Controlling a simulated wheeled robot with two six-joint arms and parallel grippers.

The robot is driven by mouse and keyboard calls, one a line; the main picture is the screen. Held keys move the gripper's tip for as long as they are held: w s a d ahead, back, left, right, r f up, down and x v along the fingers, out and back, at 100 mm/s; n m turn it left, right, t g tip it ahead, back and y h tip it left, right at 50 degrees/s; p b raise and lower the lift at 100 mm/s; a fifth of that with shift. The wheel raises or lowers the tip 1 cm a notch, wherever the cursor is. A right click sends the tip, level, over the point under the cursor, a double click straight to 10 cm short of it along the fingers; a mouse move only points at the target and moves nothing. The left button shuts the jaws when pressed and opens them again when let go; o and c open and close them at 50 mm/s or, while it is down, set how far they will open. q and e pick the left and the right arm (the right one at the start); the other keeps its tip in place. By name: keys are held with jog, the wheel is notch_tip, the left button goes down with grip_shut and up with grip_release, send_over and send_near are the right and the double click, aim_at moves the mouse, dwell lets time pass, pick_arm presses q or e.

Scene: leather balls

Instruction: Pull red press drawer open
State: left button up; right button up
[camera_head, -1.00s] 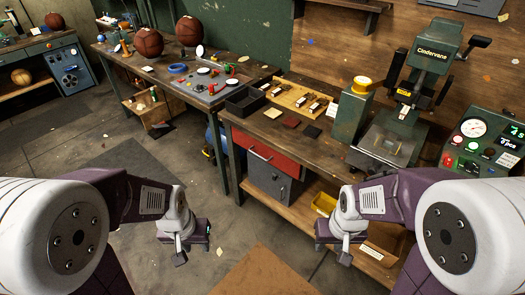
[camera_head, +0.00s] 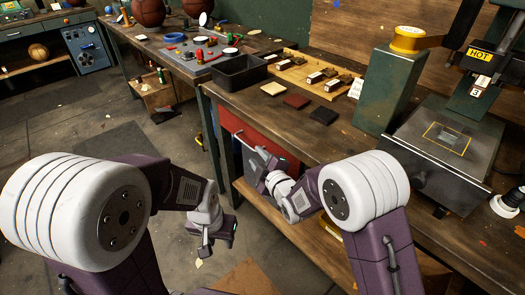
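The red drawer (camera_head: 233,123) is under the top of the press bench, and its front looks flush with the bench. Its pale bar handle (camera_head: 242,141) shows in part. My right gripper (camera_head: 263,165) is in front of the red drawer, at the handle's right end. It hides part of the drawer front, and I cannot tell if its fingers touch or hold the handle. My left gripper (camera_head: 217,243) hangs over the floor, left of and away from the drawer, with nothing seen in it. Its finger gap is not clear.
The green press (camera_head: 445,150) with a HOT label stands at right on the bench. A black tray (camera_head: 240,72), leather swatches (camera_head: 297,101) and a wooden stamp rack (camera_head: 310,72) lie on the bench top (camera_head: 345,138). The floor (camera_head: 120,115) at left is open.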

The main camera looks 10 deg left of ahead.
aim_at(247, 144)
jog(key=x, duration=0.8)
jog(key=shift+w+a+r, duration=0.2)
jog(key=shift+w+a, duration=0.05)
jog(key=shift+a, duration=0.2)
grip_shut()
dwell(1.0)
